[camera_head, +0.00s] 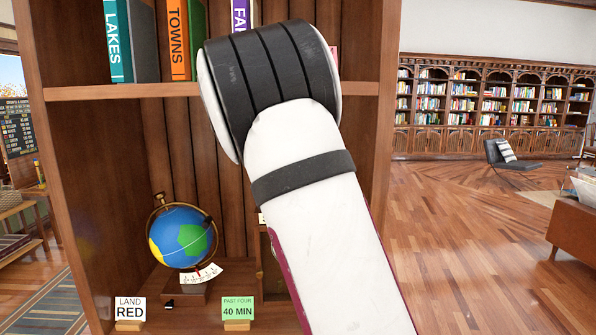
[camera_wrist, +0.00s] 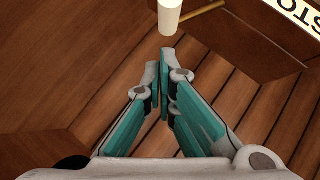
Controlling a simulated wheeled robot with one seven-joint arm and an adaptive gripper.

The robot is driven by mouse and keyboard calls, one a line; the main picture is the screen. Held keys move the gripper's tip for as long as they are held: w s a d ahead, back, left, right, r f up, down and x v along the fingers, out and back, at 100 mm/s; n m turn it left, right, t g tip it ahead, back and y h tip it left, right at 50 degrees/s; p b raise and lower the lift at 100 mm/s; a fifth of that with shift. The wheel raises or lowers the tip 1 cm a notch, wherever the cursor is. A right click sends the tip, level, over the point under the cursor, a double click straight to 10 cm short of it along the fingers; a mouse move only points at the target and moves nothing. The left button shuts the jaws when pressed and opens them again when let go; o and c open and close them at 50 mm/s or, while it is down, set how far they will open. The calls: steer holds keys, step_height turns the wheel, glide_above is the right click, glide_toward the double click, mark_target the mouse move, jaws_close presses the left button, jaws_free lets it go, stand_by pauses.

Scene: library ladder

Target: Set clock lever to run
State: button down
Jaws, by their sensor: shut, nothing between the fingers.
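My gripper (camera_wrist: 163,68) shows in the wrist view with its teal-lined fingers shut and empty. Just beyond the fingertips is a pale cylindrical knob (camera_wrist: 170,14), apart from them. A thin brass-coloured rod (camera_wrist: 205,16) runs right from beside the knob; it may be the lever, but I cannot tell. In the head view my arm hides the gripper and most of the right of the shelf bay. No clock face shows in either view.
The wooden bookcase (camera_head: 386,130) has books above, including a green-spined LAKES book (camera_head: 118,45). Below are a globe (camera_head: 183,237), a "LAND RED" card (camera_head: 130,309) and a green "40 MIN" card (camera_head: 238,309). Open floor (camera_head: 480,250) lies to the right.

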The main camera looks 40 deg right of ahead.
steer(key=v, duration=1.2)
stand_by(0.3)
steer(key=s+a+f+n+y, duration=0.1)
steer(key=s+a+f+y, duration=0.2)
steer(key=s+a, duration=0.4)
steer(key=s+a+f+n+y, duration=0.1)
steer(key=s+a+f+y, duration=0.2)
steer(key=s, duration=1.1)
steer(key=s+a+f+n+y, duration=0.1)
steer(key=s+a+f+y, duration=0.3)
steer(key=s+a, duration=0.7)
step_height(320, 180, down, 2)
steer(key=shift+s+a+f+n+t, duration=0.2)
steer(key=shift+s+a+n+t, duration=0.15)
steer(key=shift+a+t, duration=0.1)
